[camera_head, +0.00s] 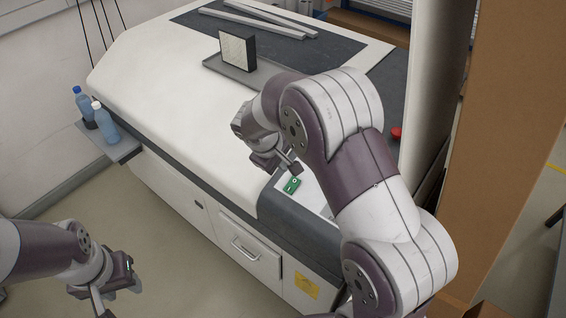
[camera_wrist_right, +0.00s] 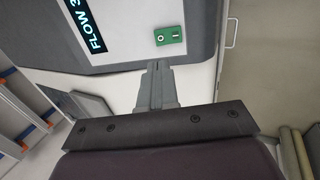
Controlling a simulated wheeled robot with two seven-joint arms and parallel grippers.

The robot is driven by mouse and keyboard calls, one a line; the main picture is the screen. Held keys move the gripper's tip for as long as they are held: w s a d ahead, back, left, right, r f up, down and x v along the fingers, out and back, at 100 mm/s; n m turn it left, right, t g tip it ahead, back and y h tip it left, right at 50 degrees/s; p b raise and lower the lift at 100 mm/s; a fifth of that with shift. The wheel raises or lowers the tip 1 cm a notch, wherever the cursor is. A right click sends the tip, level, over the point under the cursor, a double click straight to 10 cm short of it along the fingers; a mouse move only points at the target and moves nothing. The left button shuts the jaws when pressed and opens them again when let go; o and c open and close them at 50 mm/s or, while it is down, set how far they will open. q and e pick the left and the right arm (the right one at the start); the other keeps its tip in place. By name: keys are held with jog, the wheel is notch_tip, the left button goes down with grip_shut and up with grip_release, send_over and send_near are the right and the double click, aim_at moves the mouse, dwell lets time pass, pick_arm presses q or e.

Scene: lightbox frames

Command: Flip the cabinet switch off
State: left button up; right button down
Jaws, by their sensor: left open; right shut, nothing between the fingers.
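The switch is a small green plate on the light panel at the near corner of the white cabinet (camera_head: 170,85). The switch (camera_head: 292,185) sits just below my right gripper (camera_head: 291,169) in the head view. In the right wrist view the switch (camera_wrist_right: 169,36) shows a round pale part and a small slot-like part; which way it is set I cannot tell. My right gripper (camera_wrist_right: 159,66) is shut and empty, its tips just short of the switch in the picture. Whether they touch it is unclear. My left gripper (camera_head: 115,294) is open and empty, low at the lower left.
A "FLOW 3" label (camera_wrist_right: 83,27) is beside the switch. A red knob (camera_head: 396,134) is further back. A tray (camera_head: 232,72) with a filter block (camera_head: 238,50) lies on top. Bottles (camera_head: 106,124) stand on a side shelf (camera_head: 122,151). A brown board (camera_head: 515,120) rises at right.

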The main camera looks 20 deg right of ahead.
aim_at(295, 182)
jog(key=p+x, duration=0.2)
jog(key=x, duration=0.8)
jog(key=shift+f, duration=0.5)
jog(key=shift+f, duration=0.1)
jog(key=shift+w+d+f+b, duration=0.2)
jog(key=shift+f+b, duration=0.25)
jog(key=shift+b, duration=0.35)
jog(key=shift+s+r+p, duration=0.15)
jog(key=shift+r+p, duration=0.25)
jog(key=shift+a, duration=0.1)
jog(key=shift+f, duration=0.1)
